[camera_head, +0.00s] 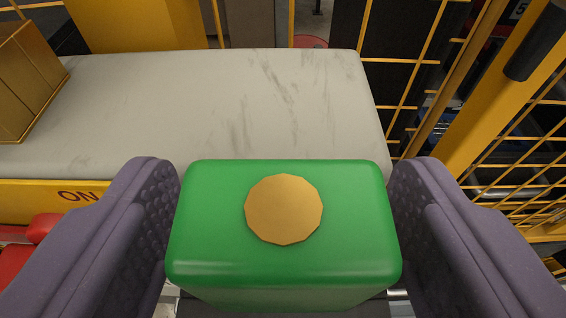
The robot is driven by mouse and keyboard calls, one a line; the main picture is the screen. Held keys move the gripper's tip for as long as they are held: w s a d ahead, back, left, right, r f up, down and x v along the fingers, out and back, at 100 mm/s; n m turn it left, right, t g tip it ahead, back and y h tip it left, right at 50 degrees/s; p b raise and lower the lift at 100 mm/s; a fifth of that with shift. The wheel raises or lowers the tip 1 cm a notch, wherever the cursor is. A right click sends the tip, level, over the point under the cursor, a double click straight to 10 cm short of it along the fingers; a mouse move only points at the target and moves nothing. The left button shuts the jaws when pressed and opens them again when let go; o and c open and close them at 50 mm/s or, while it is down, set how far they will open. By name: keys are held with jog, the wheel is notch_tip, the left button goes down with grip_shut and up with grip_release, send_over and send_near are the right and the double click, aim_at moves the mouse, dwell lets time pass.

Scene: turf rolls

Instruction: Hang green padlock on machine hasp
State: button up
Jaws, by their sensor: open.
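A green block-shaped body with a gold disc on its face, which looks like the green padlock (205,225), sits at the lower middle of the view. Its shackle does not show. My gripper (285,225) is open, with one purple padded finger on each side of the green body. A narrow gap seems to show between the body and each finger. I cannot tell what supports the padlock from below. The machine hasp cannot be made out in this view.
A pale, scuffed slab (220,100) lies just beyond the padlock. A brown box (22,80) stands on its left end. A yellow panel marked "ON" (60,197) and a red part (20,255) are at lower left. Yellow mesh fencing (500,130) closes the right side.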

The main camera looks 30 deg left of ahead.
jog(key=shift+c, duration=0.2)
jog(key=c, duration=1.1)
